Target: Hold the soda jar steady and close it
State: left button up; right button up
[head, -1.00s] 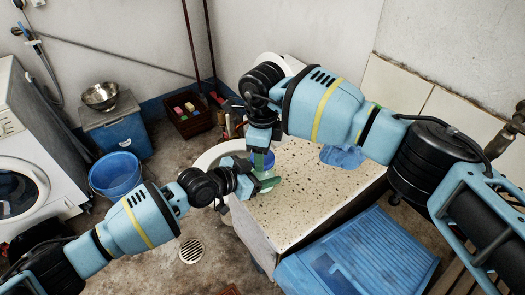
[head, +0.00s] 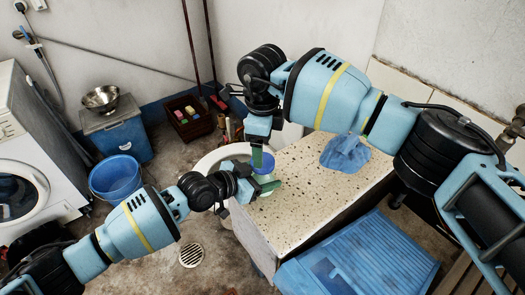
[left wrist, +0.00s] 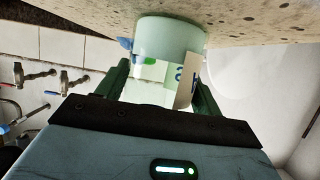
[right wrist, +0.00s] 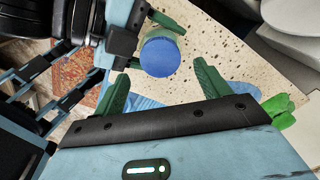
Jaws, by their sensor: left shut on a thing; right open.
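The soda jar is pale green with a label, and shows in the left wrist view (left wrist: 168,38). It stands at the edge of the speckled stone top (head: 315,190). A blue lid (right wrist: 162,57) sits on its mouth; I cannot tell how tight it is. The lid also shows in the head view (head: 264,161). My left gripper (head: 262,187) is shut on the jar from the side, its fingers on either side in the left wrist view. My right gripper (right wrist: 160,72) is open above the lid, its green fingers spread wide on either side of it, apparently not touching.
A crumpled blue cloth (head: 345,153) lies on the stone top behind the jar. A blue ribbed washboard-like panel (head: 365,255) is in front. A white round basin (head: 213,160) stands beside the trough. A blue bucket (head: 116,177) and washing machine (head: 25,165) are at left.

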jog(key=shift+r, duration=0.2)
jog(key=shift+c, duration=0.3)
jog(key=n, duration=0.1)
jog(key=r+n, duration=0.1)
jog(key=n, duration=0.3)
jog(key=shift+r, duration=0.4)
jog(key=n, duration=0.1)
jog(key=r+n, duration=0.1)
jog(key=n, duration=0.2)
jog(key=shift+r+n, duration=0.25)
jog(key=shift+n, duration=0.15)
jog(key=shift+f, duration=0.1)
jog(key=shift+f, duration=3.9)
jog(key=shift+c, duration=0.4)
